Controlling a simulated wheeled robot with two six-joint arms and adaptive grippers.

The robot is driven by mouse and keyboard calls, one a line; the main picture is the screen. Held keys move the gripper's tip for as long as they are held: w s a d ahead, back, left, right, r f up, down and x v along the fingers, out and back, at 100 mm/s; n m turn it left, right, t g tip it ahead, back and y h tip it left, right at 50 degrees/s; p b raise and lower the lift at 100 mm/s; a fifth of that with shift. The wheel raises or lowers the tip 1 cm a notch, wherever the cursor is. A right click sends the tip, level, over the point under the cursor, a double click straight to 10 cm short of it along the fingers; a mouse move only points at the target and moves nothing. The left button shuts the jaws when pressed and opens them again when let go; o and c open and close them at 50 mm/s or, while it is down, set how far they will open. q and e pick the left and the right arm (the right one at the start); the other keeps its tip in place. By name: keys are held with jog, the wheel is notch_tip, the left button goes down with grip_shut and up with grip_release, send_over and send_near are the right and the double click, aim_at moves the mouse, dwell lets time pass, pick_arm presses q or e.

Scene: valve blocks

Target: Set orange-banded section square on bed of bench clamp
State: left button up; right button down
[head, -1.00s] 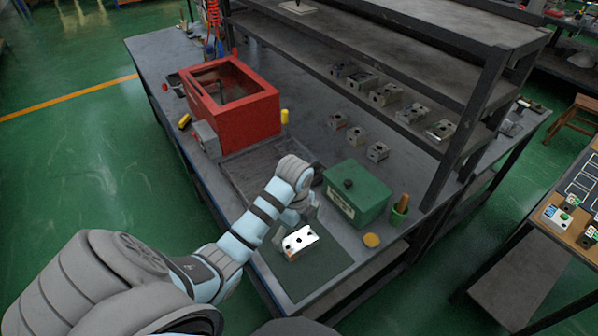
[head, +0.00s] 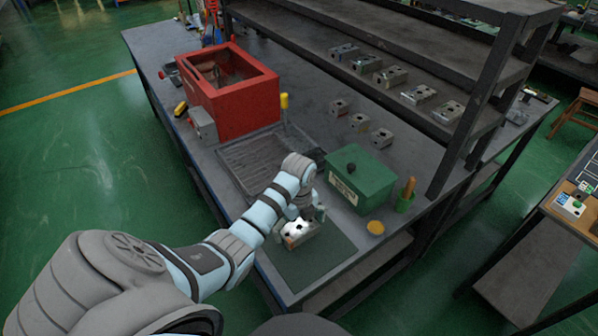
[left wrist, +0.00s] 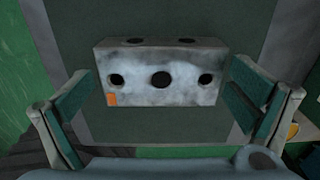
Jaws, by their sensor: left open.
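The orange-banded section is a pale grey metal block (head: 298,231) with dark holes, lying on a dark green mat near the bench's front corner. In the left wrist view the block (left wrist: 162,78) shows a face with several holes and an orange patch at its lower left. My left gripper (left wrist: 162,108) is open, with one finger off each end of the block and gaps on both sides. In the head view my left gripper (head: 308,214) is over the block and partly hides it. I cannot clearly make out the bench clamp. My right gripper is not in view.
A green box (head: 360,180) stands right of the block, with a yellow round item (head: 376,228) and a green cup (head: 405,200). A red open box (head: 228,95) and a ribbed grey tray (head: 250,160) lie farther back.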

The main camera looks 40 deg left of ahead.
pick_arm(q)
jog(key=shift+w+r, duration=0.1)
jog(key=c, duration=1.5)
